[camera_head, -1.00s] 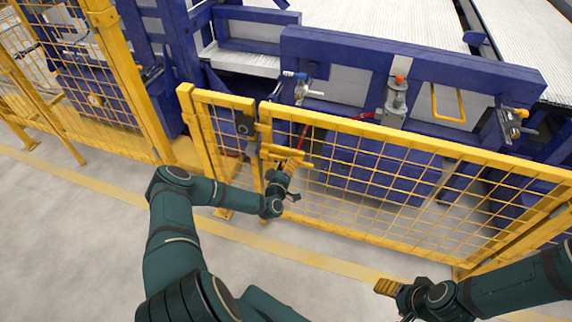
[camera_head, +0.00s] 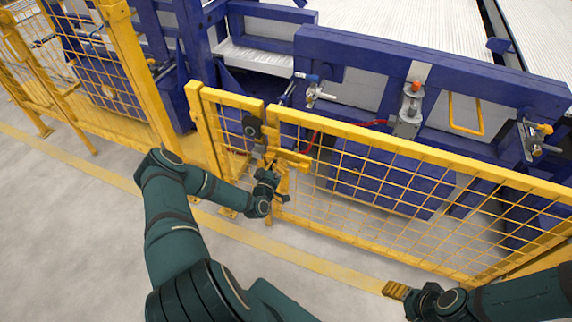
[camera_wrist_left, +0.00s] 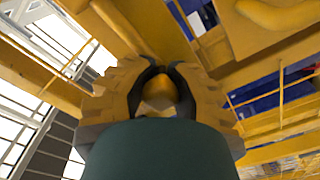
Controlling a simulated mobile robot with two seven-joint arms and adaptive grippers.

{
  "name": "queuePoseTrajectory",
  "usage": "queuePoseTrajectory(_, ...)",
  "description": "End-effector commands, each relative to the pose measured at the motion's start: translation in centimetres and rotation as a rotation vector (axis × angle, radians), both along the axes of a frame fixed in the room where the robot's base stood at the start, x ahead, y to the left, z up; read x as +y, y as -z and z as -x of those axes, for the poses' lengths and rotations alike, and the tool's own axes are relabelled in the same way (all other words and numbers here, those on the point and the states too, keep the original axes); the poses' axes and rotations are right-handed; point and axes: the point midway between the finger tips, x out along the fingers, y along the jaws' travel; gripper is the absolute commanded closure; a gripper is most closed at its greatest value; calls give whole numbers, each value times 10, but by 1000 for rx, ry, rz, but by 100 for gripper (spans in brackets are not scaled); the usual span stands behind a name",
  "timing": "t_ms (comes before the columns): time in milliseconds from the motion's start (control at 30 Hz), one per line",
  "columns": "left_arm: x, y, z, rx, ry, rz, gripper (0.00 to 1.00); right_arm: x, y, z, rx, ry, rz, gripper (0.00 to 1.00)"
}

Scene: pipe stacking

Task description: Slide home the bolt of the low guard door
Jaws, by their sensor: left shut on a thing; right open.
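The low guard door (camera_head: 400,185) is a yellow frame with mesh, standing in line with the narrow fixed panel (camera_head: 222,135) to its left. The yellow bolt assembly (camera_head: 296,160) sits at the door's upper left corner, by the gap to that panel. My left gripper (camera_head: 272,168) is there, shut on the yellow bolt handle. In the left wrist view the fingers close around the yellow handle (camera_wrist_left: 158,92). How far the bolt reaches across the gap is hidden by the gripper. My right gripper (camera_head: 396,290) is open and empty, low in front of the door.
A dark latch box (camera_head: 252,127) is on the post beside the gap. Blue machine frames (camera_head: 350,50) with clamps stand behind the door. Taller yellow fencing (camera_head: 130,80) is at the left. The grey floor in front is clear.

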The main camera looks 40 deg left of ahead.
Motion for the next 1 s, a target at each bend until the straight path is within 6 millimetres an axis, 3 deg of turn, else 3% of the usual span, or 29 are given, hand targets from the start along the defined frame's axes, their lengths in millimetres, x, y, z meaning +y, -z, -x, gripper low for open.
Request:
queuePoseTrajectory(233,5,1,2,4,-11,-4,100,0,-1,-1,-2,1,0,35)
queuePoseTrajectory(267,6,1,2,4,-11,-4,73,0,-1,-1,-2,1,0,35)
queuePoseTrajectory(300,6,1,2,3,-12,-4,59,0,-1,-1,-2,1,0,35)
queuePoseTrajectory(367,5,1,2,3,-11,-4,41,0,-1,-1,-2,1,0,35)
queuePoseTrajectory(767,2,0,6,2,-7,-2,41,0,-1,-1,-2,1,0,35)
queuePoseTrajectory(1000,-8,1,44,5,-7,-1,41,0,-1,-1,-2,1,0,35)
